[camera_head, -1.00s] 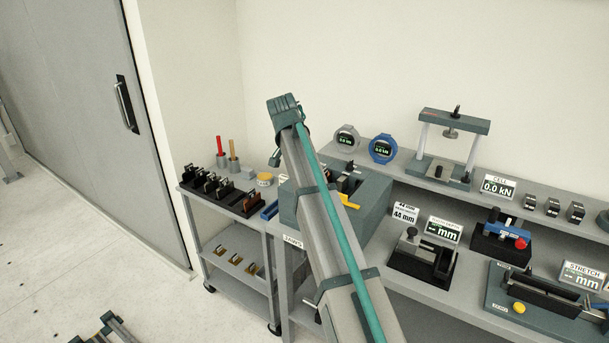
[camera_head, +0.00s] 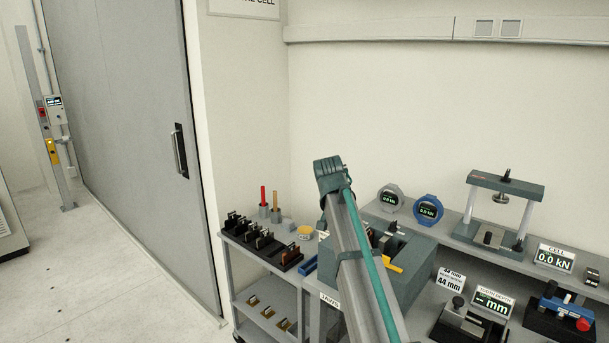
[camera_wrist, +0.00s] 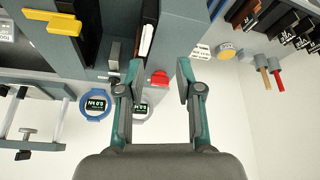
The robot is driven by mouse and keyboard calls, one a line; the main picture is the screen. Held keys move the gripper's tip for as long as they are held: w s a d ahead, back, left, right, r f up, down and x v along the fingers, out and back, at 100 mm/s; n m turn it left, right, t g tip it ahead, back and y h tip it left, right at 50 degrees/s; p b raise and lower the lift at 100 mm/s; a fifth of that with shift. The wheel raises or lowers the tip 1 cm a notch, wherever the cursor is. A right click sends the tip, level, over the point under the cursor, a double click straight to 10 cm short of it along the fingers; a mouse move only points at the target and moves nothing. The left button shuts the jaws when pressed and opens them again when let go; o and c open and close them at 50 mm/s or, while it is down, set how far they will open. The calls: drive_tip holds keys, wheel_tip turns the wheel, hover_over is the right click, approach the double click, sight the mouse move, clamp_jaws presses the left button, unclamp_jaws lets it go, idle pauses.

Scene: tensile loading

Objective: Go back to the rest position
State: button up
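My arm (camera_head: 352,235) reaches up from the bottom of the head view, over the grey-green machine block (camera_head: 425,262). My gripper's fingers are hidden behind the wrist there. In the wrist view my gripper (camera_wrist: 159,76) is open, its two fingers well apart with nothing held between them. A red knob-like part (camera_wrist: 159,78) shows beyond the fingertips, in the gap. The machine block also fills the upper part of the wrist view (camera_wrist: 180,45), with its yellow lever (camera_wrist: 52,22) at upper left.
A small cart (camera_head: 262,290) at left carries dark jaw holders (camera_head: 262,240) and red and orange-handled tools. The bench at right holds two round gauges (camera_head: 428,209), a press frame (camera_head: 505,183) and several displays. Open floor (camera_head: 110,290) lies at left.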

drive_tip(key=s+d+f+n+g+y, duration=0.15)
drive_tip(key=s+f, duration=0.55)
drive_tip(key=f, duration=0.7)
drive_tip(key=s+f+n+g, duration=0.15)
drive_tip(key=s+f, duration=0.55)
drive_tip(key=f, duration=0.7)
drive_tip(key=s+f+n+g, duration=0.15)
drive_tip(key=s+f, duration=0.55)
drive_tip(key=f, duration=0.8)
drive_tip(key=s+d+f+g, duration=0.1)
drive_tip(key=s+f, duration=0.5)
drive_tip(key=s, duration=0.7)
drive_tip(key=s+d+f+g, duration=0.1)
drive_tip(key=s+f+g, duration=0.2)
drive_tip(key=s, duration=1)
drive_tip(key=s+f+g, duration=0.2)
drive_tip(key=s+f, duration=0.7)
drive_tip(key=s, duration=0.4)
drive_tip(key=shift+s+d+f+n+y, duration=0.25)
drive_tip(key=shift+s+d+n+y, duration=0.1)
drive_tip(key=shift+d+y, duration=0.1)
